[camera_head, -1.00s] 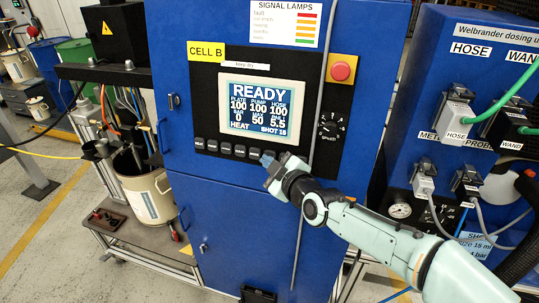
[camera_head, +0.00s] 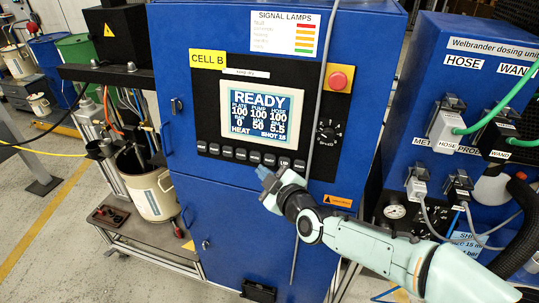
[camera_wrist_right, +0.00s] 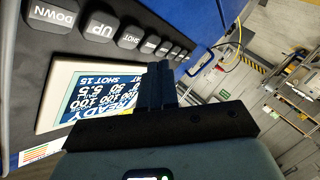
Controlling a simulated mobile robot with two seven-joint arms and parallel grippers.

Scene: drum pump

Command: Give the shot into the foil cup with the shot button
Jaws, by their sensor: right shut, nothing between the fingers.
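The shot button (camera_head: 270,160) is in the row of dark buttons under the screen on the blue cabinet. In the right wrist view the button marked SHOT (camera_wrist_right: 130,37) is readable, beside UP and DOWN. My right gripper (camera_head: 266,174) is shut and empty, its blue fingertips just below the button row in the head view. In the right wrist view the fingers (camera_wrist_right: 158,70) appear apart from the button. The screen (camera_head: 256,115) reads READY and SHOT 15. I cannot make out the foil cup. My left gripper is not in view.
A red emergency knob (camera_head: 338,79) and a speed dial (camera_head: 328,131) sit right of the screen. A grey cable (camera_head: 316,110) hangs down the cabinet front. The dosing unit (camera_head: 430,65) with hose and wand plugs stands at the right. A pale bucket (camera_head: 151,190) stands left.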

